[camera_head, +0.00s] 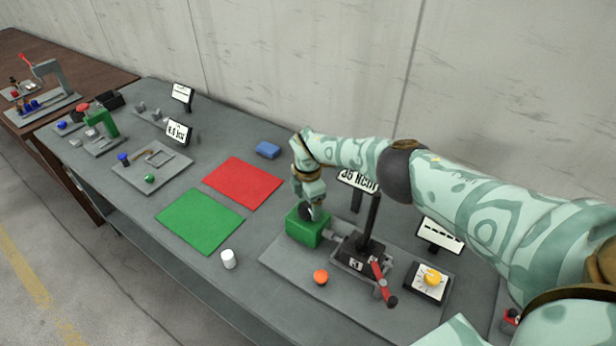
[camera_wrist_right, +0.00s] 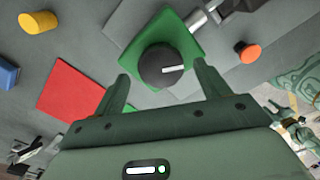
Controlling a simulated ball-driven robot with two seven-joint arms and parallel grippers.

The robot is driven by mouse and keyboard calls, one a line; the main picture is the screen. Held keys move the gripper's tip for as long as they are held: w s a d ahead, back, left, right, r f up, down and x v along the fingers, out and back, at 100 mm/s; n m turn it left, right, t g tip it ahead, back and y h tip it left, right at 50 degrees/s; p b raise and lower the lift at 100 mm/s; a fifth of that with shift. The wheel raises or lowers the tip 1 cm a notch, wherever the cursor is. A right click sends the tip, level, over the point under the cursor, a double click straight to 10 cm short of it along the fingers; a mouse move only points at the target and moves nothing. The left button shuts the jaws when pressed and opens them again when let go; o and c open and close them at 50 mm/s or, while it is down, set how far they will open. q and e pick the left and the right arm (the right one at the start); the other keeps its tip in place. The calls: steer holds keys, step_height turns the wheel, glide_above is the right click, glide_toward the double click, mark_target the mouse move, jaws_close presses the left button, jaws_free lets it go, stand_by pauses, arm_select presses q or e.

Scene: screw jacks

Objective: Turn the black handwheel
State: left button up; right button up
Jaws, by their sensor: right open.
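The black handwheel (camera_wrist_right: 165,67) is a round knob with a white mark, on a green block (camera_wrist_right: 185,38). In the head view the handwheel (camera_head: 306,211) is partly hidden by my right gripper, on top of the green block (camera_head: 304,230). My right gripper (camera_head: 311,200) points down just over it. In the wrist view the right gripper (camera_wrist_right: 163,82) is open, one finger toward each side of the handwheel; I cannot tell whether either touches it. A shaft (camera_head: 335,237) joins the block to a screw jack (camera_head: 360,256) with a red crank (camera_head: 380,278).
An orange button (camera_head: 320,277) sits in front of the jack, and a yellow button (camera_head: 432,277) to its right. A black post (camera_head: 371,222) rises close to my right arm. Red (camera_head: 243,182) and green (camera_head: 200,220) mats and a white cylinder (camera_head: 228,259) lie left.

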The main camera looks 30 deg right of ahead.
step_height(320, 180, up, 8)
steer(key=p, duration=0.3)
step_height(320, 180, up, 6)
steer(key=r, duration=0.1)
glide_above(308, 208)
steer(key=shift+f, duration=0.25)
